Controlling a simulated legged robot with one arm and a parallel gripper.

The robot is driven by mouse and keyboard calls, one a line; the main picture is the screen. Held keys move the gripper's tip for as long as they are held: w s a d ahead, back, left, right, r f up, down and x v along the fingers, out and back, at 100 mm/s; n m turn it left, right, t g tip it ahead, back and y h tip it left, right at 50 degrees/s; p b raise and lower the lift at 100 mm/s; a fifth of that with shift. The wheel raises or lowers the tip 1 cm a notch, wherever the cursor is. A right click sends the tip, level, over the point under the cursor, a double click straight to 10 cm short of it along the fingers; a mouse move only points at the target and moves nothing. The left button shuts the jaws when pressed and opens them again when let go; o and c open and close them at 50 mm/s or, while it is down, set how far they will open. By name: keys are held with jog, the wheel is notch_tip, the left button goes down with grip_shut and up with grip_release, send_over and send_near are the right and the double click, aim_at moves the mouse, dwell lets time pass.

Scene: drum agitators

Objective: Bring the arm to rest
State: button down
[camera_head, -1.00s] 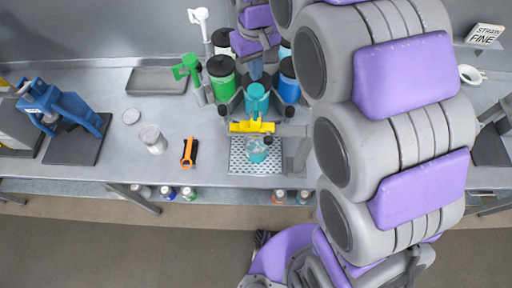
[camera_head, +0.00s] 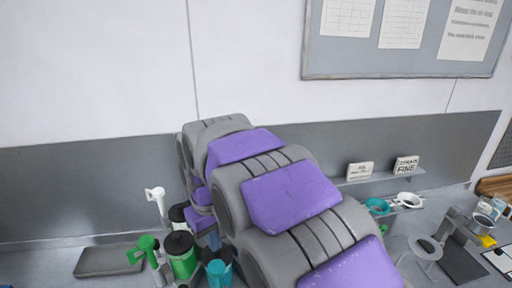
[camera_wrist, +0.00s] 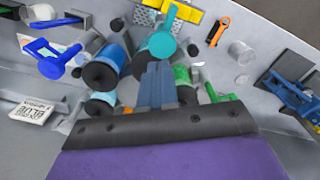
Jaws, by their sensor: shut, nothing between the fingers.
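My arm, grey with purple pads, rises across the middle of the head view and bends down toward the bench at its far left end. My gripper (camera_wrist: 158,86) shows in the wrist view as two blue-grey fingers pressed together, with nothing between them. It points toward a cluster of drums with black lids. In that view a teal drum (camera_wrist: 156,48) lies just beyond the fingertips and a blue drum (camera_wrist: 106,68) is to the left. I cannot tell how far the fingers are from them. In the head view the gripper tip is mostly hidden behind the arm.
A green drum (camera_head: 184,264) and a white-handled tool (camera_head: 156,201) stand beside the arm. A grey tray (camera_head: 108,261) lies left of them. A shelf (camera_head: 372,179) with small signs is on the back wall. An orange tool (camera_wrist: 218,31) and a blue press (camera_wrist: 297,97) show in the wrist view.

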jog(key=s+d+f+m+b, duration=0.2)
jog(key=s+d+f+b, duration=0.3)
jog(key=d, duration=0.4)
jog(key=s+d+f+m+b, duration=0.2)
jog(key=s+d+f+b, duration=0.25)
jog(key=d, duration=0.45)
jog(key=s+d+f+m+g+b, duration=0.1)
jog(key=s+d+f+m+b, duration=0.1)
jog(key=s+d+f+b, duration=0.2)
jog(key=s+d+f+m+b, duration=0.2)
jog(key=s+d+f+b, duration=0.2)
jog(key=s+f, duration=0.6)
jog(key=s, duration=0.3)
jog(key=shift+m+g, duration=0.3)
jog(key=shift+g, duration=0.1)
